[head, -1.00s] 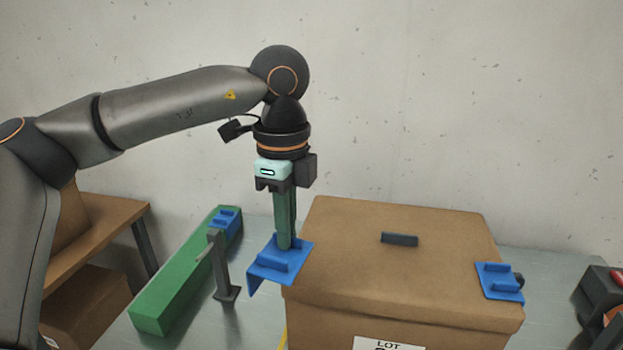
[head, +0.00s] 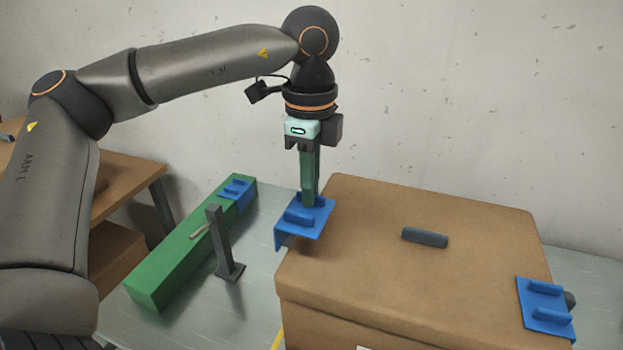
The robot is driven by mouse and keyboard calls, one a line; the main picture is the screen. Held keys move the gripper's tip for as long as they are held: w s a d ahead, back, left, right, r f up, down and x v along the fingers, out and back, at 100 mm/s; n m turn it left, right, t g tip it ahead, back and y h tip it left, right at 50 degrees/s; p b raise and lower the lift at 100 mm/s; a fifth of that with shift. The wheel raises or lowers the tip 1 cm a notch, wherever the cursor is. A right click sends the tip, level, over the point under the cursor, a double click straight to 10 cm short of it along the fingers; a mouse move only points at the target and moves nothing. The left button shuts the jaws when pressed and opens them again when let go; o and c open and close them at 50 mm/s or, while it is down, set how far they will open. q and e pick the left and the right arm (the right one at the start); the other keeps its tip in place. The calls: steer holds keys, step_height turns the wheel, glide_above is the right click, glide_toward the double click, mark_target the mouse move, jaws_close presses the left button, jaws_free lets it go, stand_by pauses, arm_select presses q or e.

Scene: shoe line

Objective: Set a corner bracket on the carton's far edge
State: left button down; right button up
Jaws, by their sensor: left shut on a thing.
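My left gripper (head: 309,200) points down and is shut on a blue corner bracket (head: 318,226) by its raised rib. This bracket is at the left side of the brown carton (head: 400,270), toward its far left corner. Its flap hangs on the outer left side; I cannot tell whether it touches the carton. A second blue bracket (head: 546,314) sits on the carton's right edge. Another blue bracket (head: 236,187) lies on the far end of the green block (head: 180,255). My right gripper is out of view.
A dark handle (head: 425,237) lies on the carton's lid. A grey post with a base (head: 220,245) stands between the green block and the carton. A brown wooden bench (head: 135,185) is at the left. The concrete wall (head: 480,90) is behind.

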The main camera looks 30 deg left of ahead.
mark_target(310, 213)
arm_select(q)
step_height(310, 213, down, 2)
steer(key=shift+f+b, duration=0.1)
steer(key=shift+b, duration=0.4)
steer(key=shift+f+b, duration=0.85)
steer(key=shift+f, duration=0.05)
steer(key=shift+f+b, duration=0.5)
steer(key=shift+f, duration=0.25)
steer(key=shift+f+b, duration=0.1)
steer(key=shift+b, duration=0.2)
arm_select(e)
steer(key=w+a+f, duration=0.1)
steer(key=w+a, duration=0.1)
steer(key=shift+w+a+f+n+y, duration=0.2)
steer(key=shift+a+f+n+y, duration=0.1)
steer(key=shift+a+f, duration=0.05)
arm_select(q)
steer(key=shift+f, duration=0.1)
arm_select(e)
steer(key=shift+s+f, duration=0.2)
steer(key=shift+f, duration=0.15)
arm_select(q)
steer(key=shift+f+b, duration=0.35)
steer(key=shift+b, duration=0.25)
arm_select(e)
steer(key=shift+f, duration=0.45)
arm_select(q)
steer(key=c, duration=0.9)
jaws_free()
